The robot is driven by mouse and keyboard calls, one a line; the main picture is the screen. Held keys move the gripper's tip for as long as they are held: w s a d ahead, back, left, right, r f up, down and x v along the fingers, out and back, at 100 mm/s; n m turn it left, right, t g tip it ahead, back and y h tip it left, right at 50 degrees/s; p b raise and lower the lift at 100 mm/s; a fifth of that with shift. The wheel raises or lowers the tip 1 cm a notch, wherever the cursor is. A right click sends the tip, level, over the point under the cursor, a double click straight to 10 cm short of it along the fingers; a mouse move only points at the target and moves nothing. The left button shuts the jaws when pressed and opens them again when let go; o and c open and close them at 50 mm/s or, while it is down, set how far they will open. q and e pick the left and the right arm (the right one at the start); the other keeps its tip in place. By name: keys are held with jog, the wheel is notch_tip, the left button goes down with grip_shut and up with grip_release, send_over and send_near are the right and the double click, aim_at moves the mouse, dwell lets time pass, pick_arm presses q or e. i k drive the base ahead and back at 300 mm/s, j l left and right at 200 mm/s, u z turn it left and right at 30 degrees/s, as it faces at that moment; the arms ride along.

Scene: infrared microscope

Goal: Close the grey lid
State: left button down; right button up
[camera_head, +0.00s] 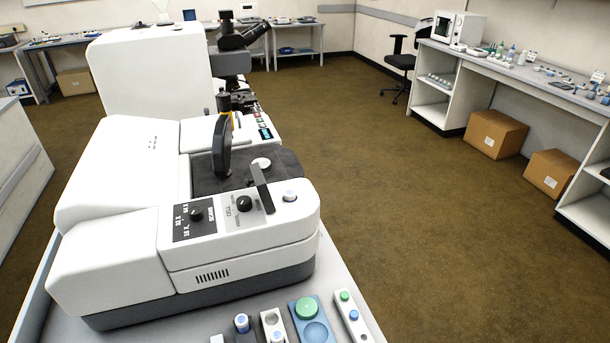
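The white infrared microscope (115,215) stands on a table in the left half of the head view. A dark grey, rounded plate (222,147), which looks like the grey lid, stands upright on edge at the dark sample area (207,181). A small light round piece (261,164) sits in that area, uncovered. A short dark bar (262,188) rises at its front, beside the control knobs. The lid's hinge cannot be made out. Neither of my grippers is in view.
Several small holders (312,328) with green and blue caps line the table's front edge. The microscope's eyepieces (243,36) rise behind. A side bench (480,58), boxes (495,133) and a chair (400,62) stand at right. The brown floor between is clear.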

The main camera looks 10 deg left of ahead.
aim_at(258, 178)
jog(key=k+j, duration=0.15)
jog(key=j, duration=0.25)
jog(key=k+j, duration=0.15)
jog(key=j, duration=0.2)
jog(key=k+j, duration=0.15)
jog(key=j, duration=0.25)
jog(key=k+l+z, duration=0.1)
jog(key=k+l, duration=0.15)
jog(key=l, duration=0.2)
jog(key=z, duration=0.05)
